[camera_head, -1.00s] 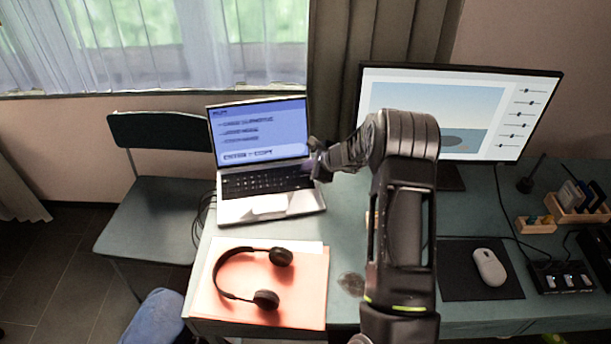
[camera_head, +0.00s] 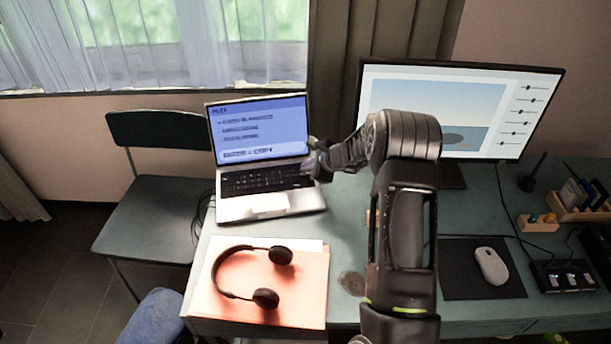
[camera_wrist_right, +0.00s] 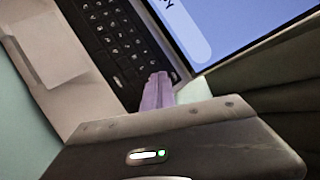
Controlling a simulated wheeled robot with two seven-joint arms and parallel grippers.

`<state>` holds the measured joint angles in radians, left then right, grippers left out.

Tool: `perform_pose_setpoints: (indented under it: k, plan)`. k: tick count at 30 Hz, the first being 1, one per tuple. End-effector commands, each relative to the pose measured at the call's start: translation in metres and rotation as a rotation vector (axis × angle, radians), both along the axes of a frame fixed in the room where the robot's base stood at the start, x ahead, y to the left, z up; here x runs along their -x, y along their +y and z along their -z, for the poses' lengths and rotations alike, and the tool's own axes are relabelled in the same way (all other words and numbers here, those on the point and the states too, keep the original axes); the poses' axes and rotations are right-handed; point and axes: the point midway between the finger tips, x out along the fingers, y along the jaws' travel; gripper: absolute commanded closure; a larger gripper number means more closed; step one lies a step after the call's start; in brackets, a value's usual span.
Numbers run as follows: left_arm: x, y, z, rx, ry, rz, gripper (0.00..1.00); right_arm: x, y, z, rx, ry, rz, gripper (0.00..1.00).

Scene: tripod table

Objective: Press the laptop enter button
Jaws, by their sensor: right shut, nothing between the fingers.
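An open silver laptop (camera_head: 232,207) stands at the left end of the desk, its blue-white screen (camera_head: 258,130) lit with blurred text. Its black keyboard (camera_head: 250,181) also shows in the right wrist view (camera_wrist_right: 108,38). My right gripper (camera_head: 308,167) is at the right edge of the keyboard. In the right wrist view its purple fingertips (camera_wrist_right: 157,90) are together and empty, over the right end of the keys near the screen hinge. I cannot tell whether they touch a key. The enter key cannot be picked out; the fingers may hide it. My left gripper is not in view.
Black headphones (camera_head: 240,290) lie on an orange folder (camera_head: 305,295) in front of the laptop. A large monitor (camera_head: 540,115) stands behind my right arm. A white mouse (camera_head: 491,266) rests on a dark pad (camera_head: 460,285) at right. A chair (camera_head: 150,215) stands left of the desk.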

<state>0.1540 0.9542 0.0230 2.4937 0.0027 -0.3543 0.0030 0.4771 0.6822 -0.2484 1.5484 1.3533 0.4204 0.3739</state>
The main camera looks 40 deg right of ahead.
Motion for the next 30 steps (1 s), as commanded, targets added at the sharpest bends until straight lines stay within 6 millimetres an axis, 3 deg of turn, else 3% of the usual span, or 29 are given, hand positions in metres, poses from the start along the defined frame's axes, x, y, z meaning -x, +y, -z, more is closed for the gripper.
perform_pose_setpoints:
  k: [30]
  plan:
    - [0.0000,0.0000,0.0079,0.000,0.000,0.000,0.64,0.0000,-0.0001,0.0060,-0.001,0.000,0.001,1.00]
